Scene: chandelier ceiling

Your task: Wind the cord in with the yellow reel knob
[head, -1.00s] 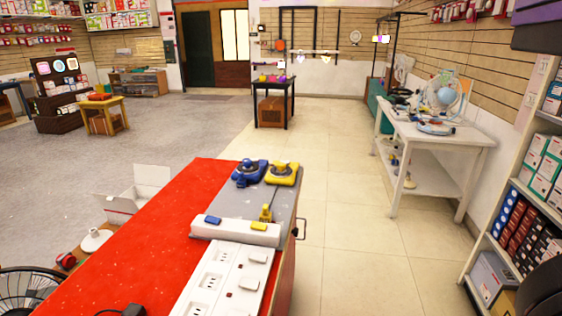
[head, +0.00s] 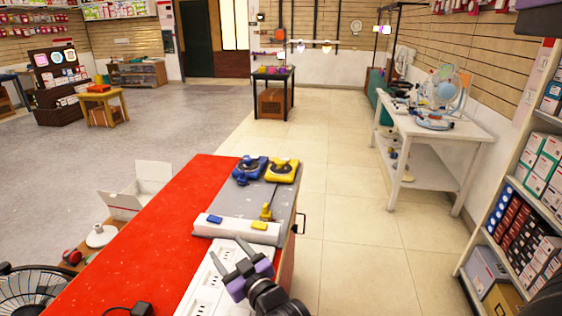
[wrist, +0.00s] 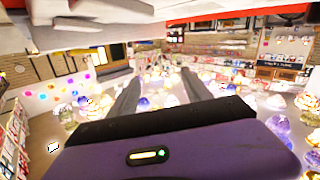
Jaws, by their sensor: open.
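The yellow reel (head: 282,171) sits at the far end of the grey board on the counter, with a dark round part on top. I cannot make out its knob clearly. The blue reel (head: 249,169) sits just left of it. A small yellow upright piece (head: 266,212) stands on the board nearer me, with a thin dark cord line running toward the reels. My gripper (head: 226,247) is open and empty, over the white socket panel at the near end, well short of the reels. Its spread fingers also show in the wrist view (wrist: 160,77); no reel shows there.
A white bar (head: 236,232) with a blue and a yellow button crosses the board between my gripper and the reels. The red counter top (head: 165,215) is mostly clear on the left. A shelf (head: 520,200) stands at the right.

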